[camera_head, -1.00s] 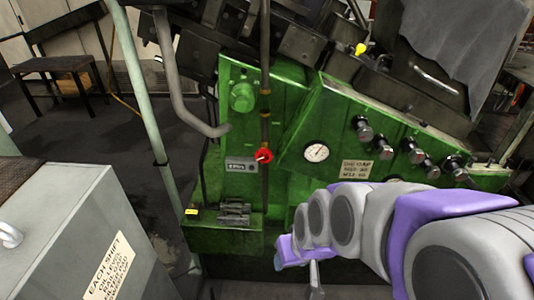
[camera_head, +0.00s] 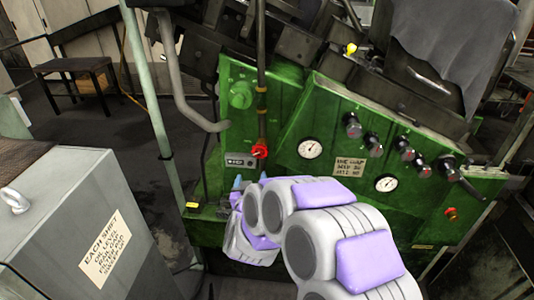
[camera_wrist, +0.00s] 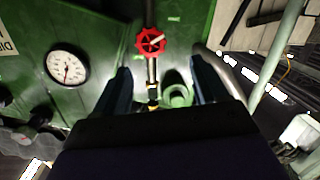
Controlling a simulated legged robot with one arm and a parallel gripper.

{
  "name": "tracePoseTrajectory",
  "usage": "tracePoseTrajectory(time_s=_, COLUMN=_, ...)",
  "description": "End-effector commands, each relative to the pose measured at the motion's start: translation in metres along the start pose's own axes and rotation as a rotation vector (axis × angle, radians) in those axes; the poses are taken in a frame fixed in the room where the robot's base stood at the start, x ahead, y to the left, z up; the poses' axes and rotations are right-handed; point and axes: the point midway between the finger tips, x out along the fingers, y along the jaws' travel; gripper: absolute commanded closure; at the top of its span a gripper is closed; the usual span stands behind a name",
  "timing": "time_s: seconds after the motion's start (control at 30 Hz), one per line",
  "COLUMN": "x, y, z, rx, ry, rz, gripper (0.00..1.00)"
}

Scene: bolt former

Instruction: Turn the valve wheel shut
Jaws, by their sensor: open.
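The red valve wheel (camera_head: 259,151) sits on a thin vertical pipe on the front of the green machine (camera_head: 290,115). In the wrist view the red wheel (camera_wrist: 151,42) shows face-on with its spokes, ahead of my gripper and between the lines of its two fingers. My gripper (camera_head: 250,182) is just below the wheel in the head view, fingers pointing up at it. In the wrist view my gripper (camera_wrist: 160,82) is open, its dark fingers apart with nothing between them. The wheel appears apart from the fingers.
A gauge (camera_head: 310,149) and several dark knobs (camera_head: 373,145) are right of the wheel. A small grey panel (camera_head: 240,160) is just left of it. A pale green post (camera_head: 150,100) and a grey cabinet (camera_head: 60,220) stand at the left.

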Motion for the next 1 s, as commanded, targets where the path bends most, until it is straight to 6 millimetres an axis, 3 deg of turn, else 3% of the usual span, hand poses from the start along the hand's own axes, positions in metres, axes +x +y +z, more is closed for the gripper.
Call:
tracePoseTrajectory(time_s=0.37, x=0.009, y=0.001, z=0.005, rx=-0.076, ry=0.105, rz=0.108, gripper=0.28)
tracePoseTrajectory(time_s=1.0, x=0.107, y=0.011, z=-0.006, rx=-0.073, ry=0.105, rz=0.107, gripper=0.28)
